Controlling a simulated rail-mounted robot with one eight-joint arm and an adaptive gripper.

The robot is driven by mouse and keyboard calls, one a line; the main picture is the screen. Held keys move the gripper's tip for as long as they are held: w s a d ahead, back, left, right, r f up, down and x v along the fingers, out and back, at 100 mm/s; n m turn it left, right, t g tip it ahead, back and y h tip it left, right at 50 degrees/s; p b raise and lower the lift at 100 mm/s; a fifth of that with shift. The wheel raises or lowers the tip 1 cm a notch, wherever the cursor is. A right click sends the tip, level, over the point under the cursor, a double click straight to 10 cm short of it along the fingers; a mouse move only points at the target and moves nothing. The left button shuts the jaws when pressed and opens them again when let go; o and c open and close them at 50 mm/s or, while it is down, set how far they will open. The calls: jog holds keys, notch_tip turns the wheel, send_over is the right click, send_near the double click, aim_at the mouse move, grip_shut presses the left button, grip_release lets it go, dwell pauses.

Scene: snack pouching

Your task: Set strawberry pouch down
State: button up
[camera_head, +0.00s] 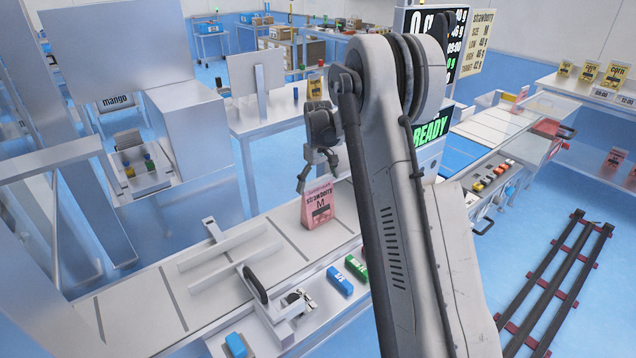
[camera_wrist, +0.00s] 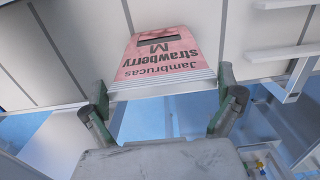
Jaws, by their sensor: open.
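The strawberry pouch (camera_head: 319,207) is pink with a white top strip and a large M. It stands upright on the pale work surface (camera_head: 270,240) in the head view. In the wrist view the pouch (camera_wrist: 163,55) appears upside down, its top edge towards my gripper. My gripper (camera_head: 318,184) is just above the pouch with its fingers spread. In the wrist view my gripper (camera_wrist: 165,97) has one finger on each side of the pouch's top, and the fingers look apart from it. Part of the work surface is hidden behind my arm.
A low metal guide (camera_head: 215,250) stands left of the pouch. A blue block (camera_head: 340,281) and a green block (camera_head: 356,266) lie at the front edge. A READY screen (camera_head: 431,131) is behind my arm at right. The surface just left of the pouch is clear.

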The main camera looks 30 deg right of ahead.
jog(key=shift+r, duration=0.15)
notch_tip(320, 180, up, 12)
jog(key=s+a+r+t, duration=0.2)
jog(key=s+a+r, duration=0.6)
jog(key=r, duration=0.1)
jog(key=s+a+r+t, duration=0.1)
jog(key=s+a, duration=0.2)
jog(key=s, duration=0.4)
jog(key=s+a+r+m+t, duration=0.1)
jog(key=s+a, duration=0.3)
jog(key=s, duration=0.3)
jog(key=s+a+r+t, duration=0.1)
jog(key=s+a, duration=0.2)
jog(key=s, duration=0.4)
jog(key=s+a+f+t, duration=0.1)
jog(key=s+a+f, duration=0.1)
jog(key=s, duration=0.3)
jog(key=s+a+f+m+t, duration=0.1)
jog(key=s+a+f, duration=0.1)
jog(key=s+f, duration=0.2)
jog(key=shift+s+b, duration=0.35)
jog(key=shift+s, duration=0.6)
jog(key=shift+f, duration=0.2)
